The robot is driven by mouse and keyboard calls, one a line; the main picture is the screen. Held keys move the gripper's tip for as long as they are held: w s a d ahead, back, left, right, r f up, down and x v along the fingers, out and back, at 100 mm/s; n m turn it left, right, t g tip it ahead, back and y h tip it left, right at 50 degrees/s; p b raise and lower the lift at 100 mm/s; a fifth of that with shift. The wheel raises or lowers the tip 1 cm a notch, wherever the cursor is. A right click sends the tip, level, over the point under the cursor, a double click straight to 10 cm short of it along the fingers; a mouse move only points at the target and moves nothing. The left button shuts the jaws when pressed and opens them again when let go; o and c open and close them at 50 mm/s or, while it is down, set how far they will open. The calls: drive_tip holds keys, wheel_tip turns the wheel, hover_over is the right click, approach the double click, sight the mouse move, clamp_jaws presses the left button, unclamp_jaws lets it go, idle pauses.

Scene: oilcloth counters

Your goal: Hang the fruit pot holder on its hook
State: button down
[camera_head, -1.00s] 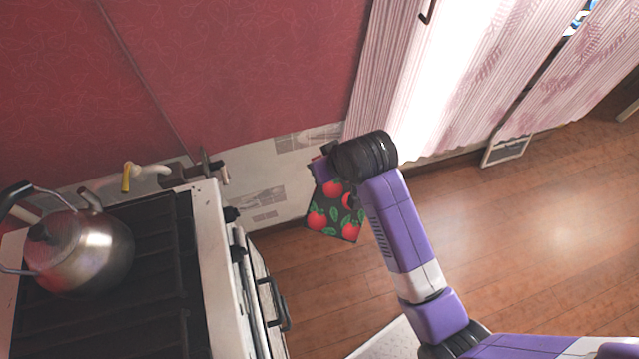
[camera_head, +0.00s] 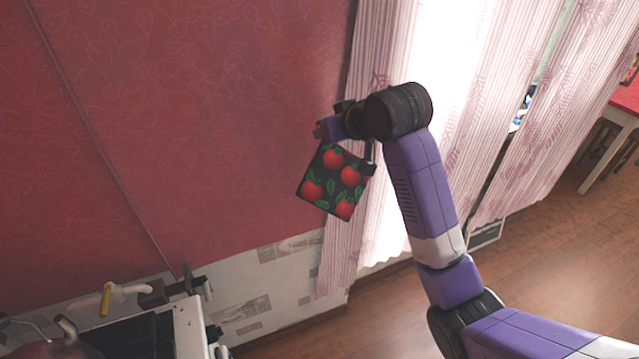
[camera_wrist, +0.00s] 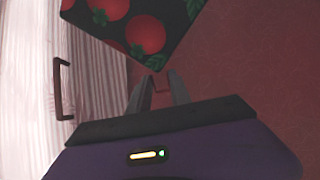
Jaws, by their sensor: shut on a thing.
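The fruit pot holder (camera_head: 333,182) is a dark square cloth with red fruit and green leaves. It hangs tilted from my gripper (camera_head: 324,130) in front of the red wall. My gripper is shut on one corner of it. In the wrist view the pot holder (camera_wrist: 145,35) fills the top middle, its near corner at the fingertips (camera_wrist: 158,84). A dark bracket-shaped hook (camera_wrist: 62,90) shows at the left of the wrist view against the pale curtain, apart from the pot holder. In the head view, my wrist partly covers the area around a small dark piece (camera_head: 369,168), probably the hook.
Pink striped curtains (camera_head: 495,110) hang right of the red wall (camera_head: 200,130). The stove (camera_head: 190,325) with a kettle (camera_head: 60,347) and a yellow-handled pipe valve (camera_head: 105,299) is at lower left. Open wooden floor (camera_head: 540,270) lies to the right.

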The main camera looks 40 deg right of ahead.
drive_tip(key=d+r+t, duration=0.2)
drive_tip(key=d+r, duration=0.2)
drive_tip(key=r, duration=1.1)
drive_tip(key=s+r+n+t+y+p, duration=0.1)
drive_tip(key=s+r+t, duration=0.15)
drive_tip(key=r, duration=0.95)
drive_tip(key=s+r+t+p, duration=0.1)
drive_tip(key=s+r, duration=0.3)
drive_tip(key=r, duration=0.8)
drive_tip(key=s+r+n+t+y+p, duration=0.1)
drive_tip(key=s+r+t, duration=0.15)
drive_tip(key=r, duration=0.95)
drive_tip(key=w+d+f, duration=0.1)
drive_tip(key=w, duration=0.5)
drive_tip(key=shift+w+d+f+g+p, duration=0.3)
drive_tip(key=shift+w+f, duration=0.05)
drive_tip(key=shift+f, duration=0.05)
drive_tip(key=shift+f, duration=0.1)
drive_tip(key=c, duration=1.1)
unclamp_jaws()
